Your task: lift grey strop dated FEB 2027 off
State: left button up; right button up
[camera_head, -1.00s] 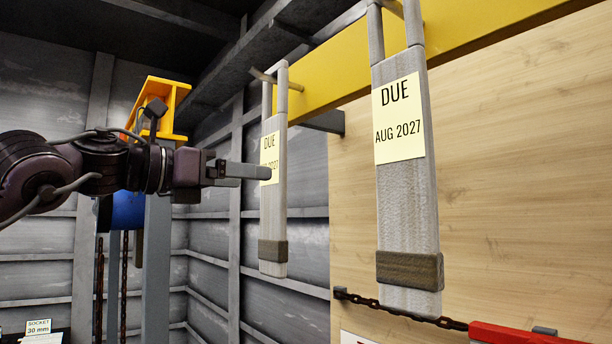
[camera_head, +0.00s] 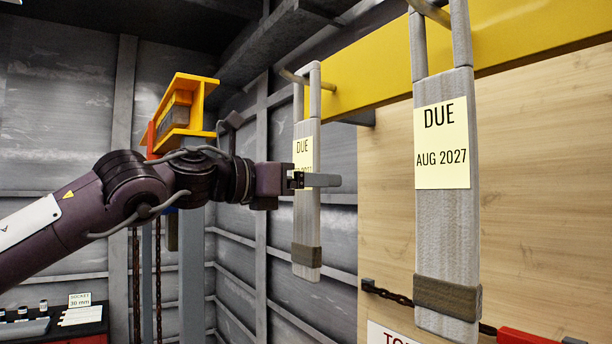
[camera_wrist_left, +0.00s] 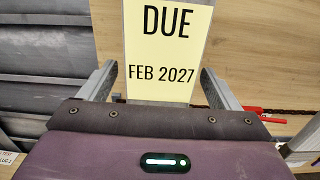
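The grey strop dated FEB 2027 (camera_head: 306,222) hangs upright from a peg on the yellow beam. Its DUE label (camera_wrist_left: 165,45) reads FEB 2027 in the left wrist view; my finger partly covers the label in the head view. My left gripper (camera_head: 320,180) is at label height, its near finger crossing in front of the strop. In the left wrist view the fingers of the left gripper (camera_wrist_left: 158,75) stand apart, one on each side of the strop, with gaps visible. A second grey strop, dated AUG 2027 (camera_head: 447,230), hangs nearer on the right. My right gripper is out of view.
The yellow beam (camera_head: 380,75) runs above a wooden panel (camera_head: 545,190) behind the strops. A rusty chain (camera_head: 395,296) and a red object (camera_head: 525,336) are low on the right. An orange bracket (camera_head: 190,100) stands behind my left arm.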

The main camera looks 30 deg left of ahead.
pick_arm(q)
jog(key=c, duration=1.2)
jog(key=shift+r, duration=0.1)
jog(key=shift+c, duration=0.4)
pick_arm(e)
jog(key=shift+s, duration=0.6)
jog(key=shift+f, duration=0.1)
